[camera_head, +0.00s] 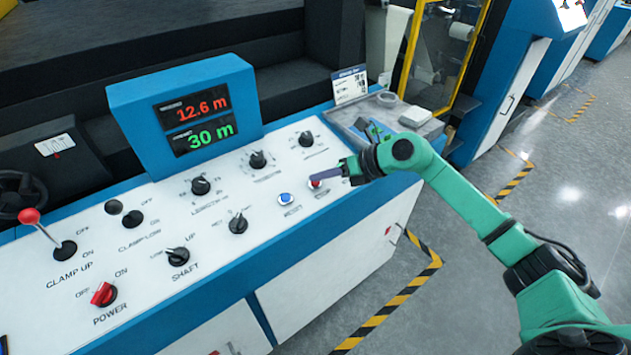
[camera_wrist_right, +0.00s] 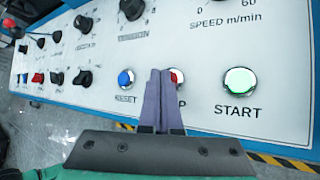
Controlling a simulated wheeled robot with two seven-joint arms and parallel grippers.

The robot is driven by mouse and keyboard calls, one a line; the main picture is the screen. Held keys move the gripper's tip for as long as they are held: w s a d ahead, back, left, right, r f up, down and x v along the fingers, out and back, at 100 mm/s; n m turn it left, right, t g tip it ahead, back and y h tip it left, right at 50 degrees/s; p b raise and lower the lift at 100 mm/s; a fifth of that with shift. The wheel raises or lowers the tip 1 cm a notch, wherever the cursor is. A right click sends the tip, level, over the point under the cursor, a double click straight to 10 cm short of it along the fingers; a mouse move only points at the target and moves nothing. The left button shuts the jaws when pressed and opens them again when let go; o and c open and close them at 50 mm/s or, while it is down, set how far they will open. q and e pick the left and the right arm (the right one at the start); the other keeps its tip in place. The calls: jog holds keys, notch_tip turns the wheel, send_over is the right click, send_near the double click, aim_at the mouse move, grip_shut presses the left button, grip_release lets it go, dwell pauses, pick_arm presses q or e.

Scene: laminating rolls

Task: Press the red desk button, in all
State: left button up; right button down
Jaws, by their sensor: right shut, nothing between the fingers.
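The red desk button (camera_head: 314,184) sits on the sloped white control panel (camera_head: 262,212), right of the blue button (camera_head: 286,199). My right gripper (camera_head: 314,177) reaches in from the right with its fingertips at the red button. In the right wrist view the red button (camera_wrist_right: 177,77) shows only in part, behind the fingers. The shut, empty fingers (camera_wrist_right: 159,74) cover its left part and most of its label. I cannot tell whether the tips touch the button. My left gripper is not in view.
A green START button (camera_wrist_right: 239,79) lies right of the red one, and the blue RESET button (camera_wrist_right: 126,79) left. Several black knobs, a red power switch (camera_head: 103,294) and a red-topped lever (camera_head: 47,231) stand on the panel. A display (camera_head: 190,115) rises behind.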

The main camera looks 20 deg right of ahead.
jog(key=shift+f, duration=0.3)
dwell(0.5)
jog(key=shift+s+r+p, duration=0.1)
jog(key=shift+r+p, duration=0.25)
jog(key=shift+r, duration=0.45)
jog(key=shift+r, duration=0.1)
jog(key=shift+s+d+r+p, duration=0.1)
jog(key=shift+s+r+p, duration=0.1)
jog(key=shift+r+p, duration=0.85)
jog(key=shift+s+d+r+p, duration=0.1)
jog(key=shift+s+r+p, duration=0.1)
jog(key=shift+r+p, duration=0.8)
jog(key=shift+r+b, duration=0.3)
